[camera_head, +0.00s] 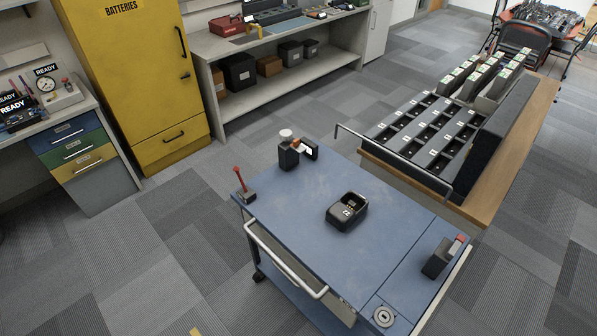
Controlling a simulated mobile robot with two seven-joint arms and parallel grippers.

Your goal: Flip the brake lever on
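A small lever with a red handle (239,178) stands at the left corner of a blue-topped cart (300,215). It rises from a dark base and leans slightly to the left. No label on it can be read, and I cannot tell from this view which setting it is in. Neither of my grippers is in view, and nothing touches the lever.
On the cart are a dark radio-like device (289,153), a black charger cradle (346,212) and a black box with a red part (442,257). A push handle (285,262) runs along its front. A slotted rack (425,135) stands behind right. Carpet at left is clear.

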